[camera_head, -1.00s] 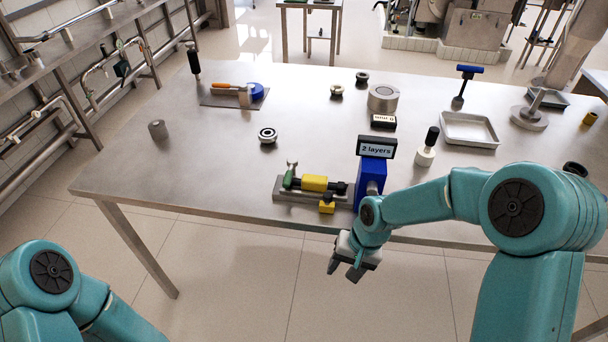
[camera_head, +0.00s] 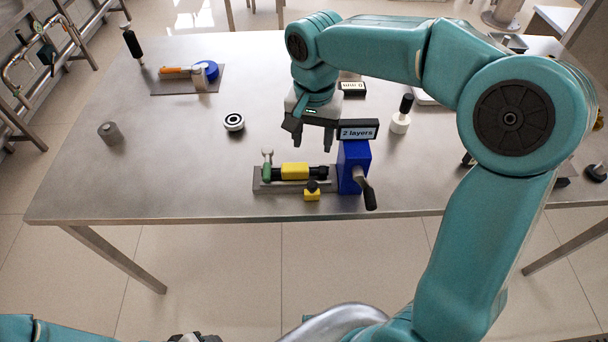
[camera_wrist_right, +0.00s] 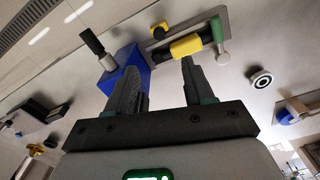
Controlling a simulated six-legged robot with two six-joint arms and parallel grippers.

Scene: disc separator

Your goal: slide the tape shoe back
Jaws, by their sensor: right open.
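The winding fixture has a grey base (camera_head: 262,186), a blue box (camera_head: 352,166) with a "2 layers" display (camera_head: 359,130), and a crank (camera_head: 368,193). A black rod with a yellow sleeve (camera_head: 294,171) lies along the base, with a green clamp (camera_head: 267,168) at its left. A small yellow block with a black knob (camera_head: 312,193) sits at the front edge; I cannot tell for sure which yellow part is the tape shoe. My right gripper (camera_head: 311,140) is open and empty above and behind the fixture. In the right wrist view, its fingers (camera_wrist_right: 163,65) point toward the blue box (camera_wrist_right: 122,72) and yellow sleeve (camera_wrist_right: 186,46).
A black-and-white ring (camera_head: 234,122) and a grey cylinder (camera_head: 110,133) stand to the left. A mat (camera_head: 160,86) holds an orange-handled tool and blue roll. A black-handled white piece (camera_head: 401,115) stands right of the display. The table's left front is clear.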

